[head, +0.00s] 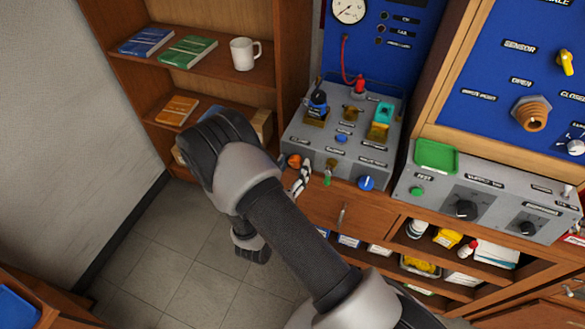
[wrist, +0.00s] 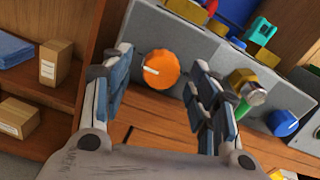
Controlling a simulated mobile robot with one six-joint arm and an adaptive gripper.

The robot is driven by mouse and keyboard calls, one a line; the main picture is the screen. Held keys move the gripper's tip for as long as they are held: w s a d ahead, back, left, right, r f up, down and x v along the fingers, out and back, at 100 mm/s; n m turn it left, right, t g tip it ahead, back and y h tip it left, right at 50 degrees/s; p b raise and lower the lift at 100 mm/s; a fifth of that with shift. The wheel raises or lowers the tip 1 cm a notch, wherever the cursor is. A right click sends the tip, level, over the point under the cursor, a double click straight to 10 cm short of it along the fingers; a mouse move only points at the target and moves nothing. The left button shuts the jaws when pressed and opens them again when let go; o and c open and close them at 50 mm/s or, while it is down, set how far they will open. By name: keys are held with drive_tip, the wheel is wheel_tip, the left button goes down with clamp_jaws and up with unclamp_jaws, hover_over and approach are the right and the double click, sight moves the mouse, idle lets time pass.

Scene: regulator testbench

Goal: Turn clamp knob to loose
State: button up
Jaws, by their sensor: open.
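An orange round knob (wrist: 160,70) with a white pointer mark sits on the front face of the grey bench unit (head: 300,140). Its mark lies nearly level, toward the knob's left side in the wrist view. It also shows small in the head view (head: 294,161). I cannot read a label that names it as the clamp knob. My gripper (wrist: 157,68) is open and empty. In the wrist view its fingers stand either side of the knob, with gaps on both sides. In the head view my gripper (head: 301,179) is close to the knob, partly hidden by my arm.
A blue knob (wrist: 282,123) and a brass fitting (wrist: 243,82) with a green part are right of the knob. A wooden drawer front (head: 330,212) is below. Shelves with books and a white mug (head: 244,54) stand at left. The floor is clear.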

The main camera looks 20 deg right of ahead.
drive_tip(key=v, duration=1.2)
drive_tip(key=shift+r, duration=0.1)
drive_tip(key=s+d+r+m+g+h, duration=0.1)
drive_tip(key=d+r+m+g+h, duration=0.3)
drive_tip(key=d+r+m+g, duration=0.35)
drive_tip(key=s+d+r+m+g+y, duration=0.3)
drive_tip(key=s+r+m+g, duration=0.15)
drive_tip(key=s+m, duration=0.2)
drive_tip(key=s+d+r+m+g+y, duration=0.2)
drive_tip(key=s+d+r+m+g, duration=0.3)
drive_tip(key=m, duration=0.3)
drive_tip(key=s+a+r+m+t+y, duration=0.5)
drive_tip(key=a+r+m+t+y, duration=0.2)
drive_tip(key=a+r+m+y, duration=0.1)
drive_tip(key=shift+s+a+r+m+y, duration=0.2)
drive_tip(key=shift+r+m+y, duration=0.15)
drive_tip(key=shift+m+y, duration=0.35)
